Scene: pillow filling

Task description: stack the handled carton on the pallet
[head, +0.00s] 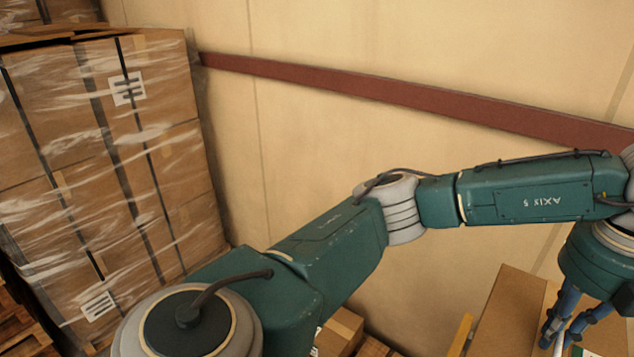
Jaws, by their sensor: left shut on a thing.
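A brown carton (508,308) shows at the bottom right, cut off by the lower edge of the head view. My left gripper (560,338) points down over its right part, with blue fingers. It is shut on the carton, though the exact grip and the handle are hard to make out. A white and dark green patch shows by the fingertips. My right gripper is out of view. Which pallet is the one for the carton cannot be told.
A tall stack of film-wrapped, strapped cartons (75,160) stands at the left, close to the wall (310,150). A red-brown rail (400,92) runs along the wall. Small cartons (341,333) and a yellow piece (461,335) show low in the middle. Wooden slats (22,325) lie at the lower left.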

